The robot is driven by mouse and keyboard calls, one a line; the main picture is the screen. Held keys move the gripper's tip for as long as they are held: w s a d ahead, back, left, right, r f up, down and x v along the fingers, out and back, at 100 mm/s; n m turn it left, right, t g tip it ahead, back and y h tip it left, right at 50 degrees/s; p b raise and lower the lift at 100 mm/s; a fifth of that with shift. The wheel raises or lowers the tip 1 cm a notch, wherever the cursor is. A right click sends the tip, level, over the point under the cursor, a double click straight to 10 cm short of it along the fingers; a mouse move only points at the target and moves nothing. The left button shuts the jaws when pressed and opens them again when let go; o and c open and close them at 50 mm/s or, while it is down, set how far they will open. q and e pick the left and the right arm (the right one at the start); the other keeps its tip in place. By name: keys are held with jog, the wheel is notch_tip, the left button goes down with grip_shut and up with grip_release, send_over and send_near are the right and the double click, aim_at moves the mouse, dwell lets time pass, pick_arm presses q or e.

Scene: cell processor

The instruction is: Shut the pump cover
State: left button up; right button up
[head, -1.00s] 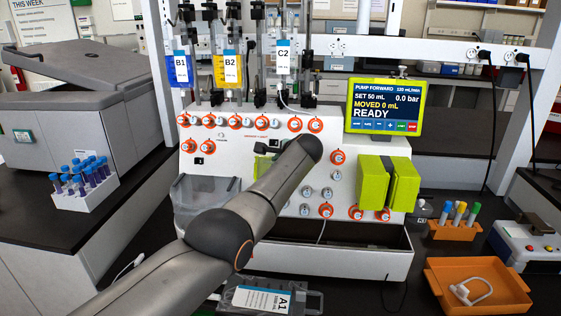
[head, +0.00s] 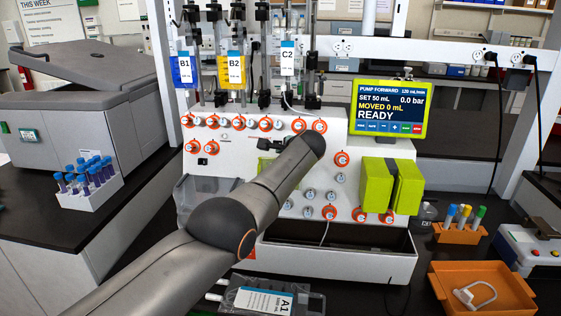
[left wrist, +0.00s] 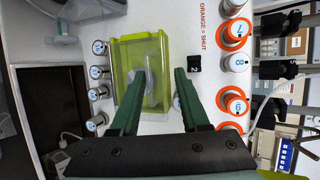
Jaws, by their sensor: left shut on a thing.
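The pump cover (left wrist: 118,62) is a yellow-green frame with a clear panel on the white machine front in the left wrist view. My left gripper (left wrist: 160,72) has its two dark green fingers at the cover's edge, one on either side, and is shut on it. One finger hides part of the cover. In the head view my left arm crosses the panel and hides most of this pump and the gripper. Another yellow-green pump housing (head: 376,185) with a green flap (head: 409,188) sticking out shows to the right. My right gripper is not in view.
The white machine (head: 330,268) carries orange-ringed valves and hanging bags. A screen (head: 388,107) reads READY. A bag labelled A1 (head: 262,300) lies in front. An orange tray (head: 445,278) and a tube rack (head: 462,234) stand to the right. A vial rack (head: 90,200) stands on the left.

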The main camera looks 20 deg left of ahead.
pick_arm(q)
jog(key=shift+w+d+r, duration=0.1)
jog(key=shift+w+r, duration=0.05)
jog(key=shift+r, duration=0.55)
jog(key=shift+d+p, duration=0.15)
jog(key=shift+p, duration=0.15)
jog(key=f+v, duration=0.1)
jog(key=v, duration=1)
jog(key=shift+s+d+r+b, duration=0.25)
jog(key=shift+s+b, duration=0.2)
jog(key=shift+s, duration=0.15)
